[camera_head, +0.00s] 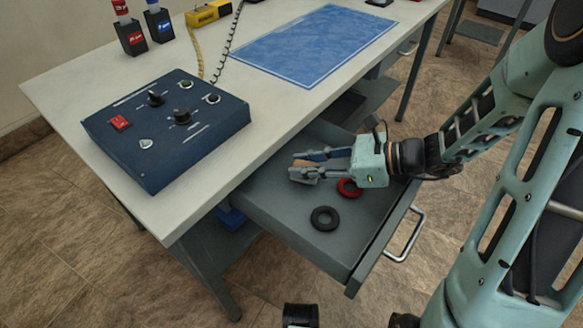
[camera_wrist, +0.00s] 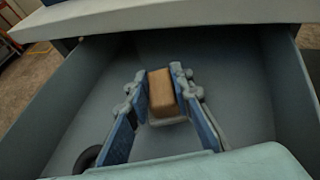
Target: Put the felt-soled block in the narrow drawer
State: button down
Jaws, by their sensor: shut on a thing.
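The felt-soled block (camera_wrist: 161,88) is a small tan wooden block with a paler edge at its near bottom in the wrist view. My gripper (camera_wrist: 160,95) is shut on it, one finger at each side. In the head view my gripper (camera_head: 305,170) is inside the pulled-out grey drawer (camera_head: 275,200), low over its floor. Only a sliver of the block (camera_head: 304,163) shows there between the fingers. I cannot tell whether the block touches the drawer floor.
A black ring (camera_head: 325,218) and a red ring (camera_head: 349,188) lie in the drawer. The drawer has a metal handle (camera_head: 405,236). The tabletop (camera_head: 200,80) overhangs its back and holds a blue control box (camera_head: 168,128) and a blue mat (camera_head: 310,42).

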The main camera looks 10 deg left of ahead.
aim_at(295, 163)
jog(key=a+b, duration=0.1)
jog(key=a, duration=0.2)
jog(key=shift+w+a+f, duration=0.15)
jog(key=shift+f+b, duration=0.4)
jog(key=shift+f, duration=0.1)
jog(key=c, duration=1.4)
grip_release()
jog(key=shift+r, duration=0.1)
jog(key=p+v, duration=0.4)
jog(key=v, duration=0.7)
jog(key=shift+w, duration=0.1)
jog(key=shift+d+r, duration=0.15)
jog(key=shift+d, duration=0.45)
jog(key=shift+p, duration=0.3)
